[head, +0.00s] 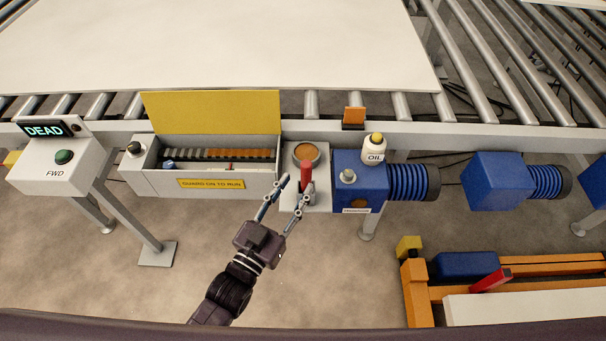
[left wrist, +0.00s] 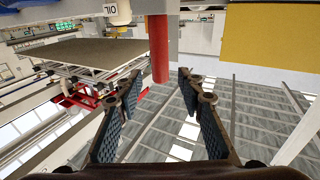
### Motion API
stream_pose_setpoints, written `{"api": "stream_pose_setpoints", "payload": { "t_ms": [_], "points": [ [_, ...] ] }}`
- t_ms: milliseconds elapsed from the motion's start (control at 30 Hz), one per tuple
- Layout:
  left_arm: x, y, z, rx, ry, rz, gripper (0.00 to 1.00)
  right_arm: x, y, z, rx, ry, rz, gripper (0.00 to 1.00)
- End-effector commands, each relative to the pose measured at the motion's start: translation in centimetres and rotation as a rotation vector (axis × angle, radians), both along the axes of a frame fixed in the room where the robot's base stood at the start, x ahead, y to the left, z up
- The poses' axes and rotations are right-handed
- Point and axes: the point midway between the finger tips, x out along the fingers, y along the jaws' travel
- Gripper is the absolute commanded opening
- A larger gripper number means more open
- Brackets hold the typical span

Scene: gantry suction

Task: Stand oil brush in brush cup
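A red handle (head: 307,174), probably the oil brush's, projects from the small grey shelf between the open guard box and the blue motor. Its lower end is hard to make out behind my gripper. A round grey cup or tin with a brown top (head: 305,151) sits just behind it; I cannot tell whether this is the brush cup. My left gripper (head: 296,184) is open, its fingertips close to the handle. In the left wrist view the red handle (left wrist: 158,48) lies ahead, between the spread fingers (left wrist: 160,76). No grip on it shows. My right gripper is out of view.
A white oil bottle (head: 374,150) stands on the blue motor housing (head: 348,190) at the right. A grey box (head: 150,182) with a raised yellow lid (head: 212,112) is at the left. The roller conveyor runs behind. An orange frame (head: 416,290) stands at lower right.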

Motion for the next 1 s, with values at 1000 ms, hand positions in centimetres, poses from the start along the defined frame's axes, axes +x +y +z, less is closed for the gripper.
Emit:
{"api": "stream_pose_setpoints", "payload": {
  "t_ms": [1000],
  "points": [
    [-6.6, 7.3, -19.3, 0.184, 0.365, 0.085, 0.35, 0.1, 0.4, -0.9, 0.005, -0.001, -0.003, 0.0]
  ]
}}
